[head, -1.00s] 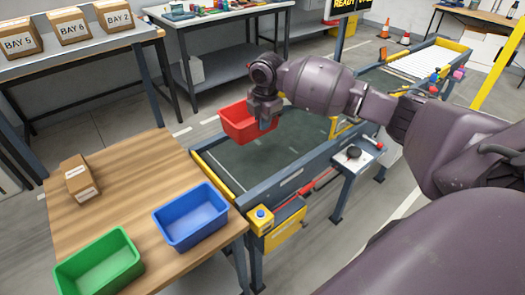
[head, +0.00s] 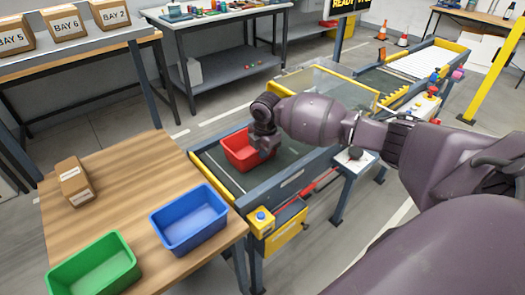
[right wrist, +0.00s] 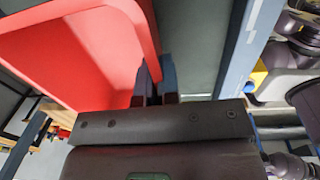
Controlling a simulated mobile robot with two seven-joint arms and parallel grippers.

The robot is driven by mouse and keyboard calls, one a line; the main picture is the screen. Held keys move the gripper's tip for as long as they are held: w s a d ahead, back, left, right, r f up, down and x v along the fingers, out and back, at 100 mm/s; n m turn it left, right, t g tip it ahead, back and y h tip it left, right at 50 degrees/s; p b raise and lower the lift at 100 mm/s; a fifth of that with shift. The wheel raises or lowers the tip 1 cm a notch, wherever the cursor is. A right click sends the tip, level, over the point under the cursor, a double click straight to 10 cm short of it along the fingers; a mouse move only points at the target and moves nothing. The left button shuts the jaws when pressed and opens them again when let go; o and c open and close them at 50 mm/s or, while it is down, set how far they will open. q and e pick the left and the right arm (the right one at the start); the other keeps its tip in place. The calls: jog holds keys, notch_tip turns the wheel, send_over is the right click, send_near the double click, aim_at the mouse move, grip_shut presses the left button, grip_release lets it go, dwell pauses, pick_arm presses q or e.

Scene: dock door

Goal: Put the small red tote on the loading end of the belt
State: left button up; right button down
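The small red tote (head: 240,151) is upright over the near, loading end of the dark belt (head: 223,175). It looks to be at or just above the belt surface; I cannot tell whether it touches. My right gripper (head: 266,148) is at the tote's right side. In the right wrist view its fingers (right wrist: 156,84) are closed on the wall of the red tote (right wrist: 75,55), one on each side of it. The tote's underside is hidden. My left gripper is not in view.
A wooden table (head: 120,190) beside the belt's end bears a blue tote (head: 190,222), a green tote (head: 93,268) and a brown carton (head: 75,183). A yellow box with a blue button (head: 261,220) is at the belt's near corner. A clear-topped guard (head: 325,85) stands farther along the belt.

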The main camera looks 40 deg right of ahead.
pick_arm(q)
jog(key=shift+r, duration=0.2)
pick_arm(e)
jog(key=shift+r, duration=0.1)
jog(key=c, duration=1.5)
grip_release()
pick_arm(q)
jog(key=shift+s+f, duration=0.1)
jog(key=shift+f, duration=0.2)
pick_arm(e)
jog(key=shift+o, duration=0.7)
pick_arm(q)
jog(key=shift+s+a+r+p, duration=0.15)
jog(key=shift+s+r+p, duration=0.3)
jog(key=shift+p, duration=0.5)
pick_arm(e)
notch_tip(320, 180, up, 12)
jog(key=s, duration=0.1)
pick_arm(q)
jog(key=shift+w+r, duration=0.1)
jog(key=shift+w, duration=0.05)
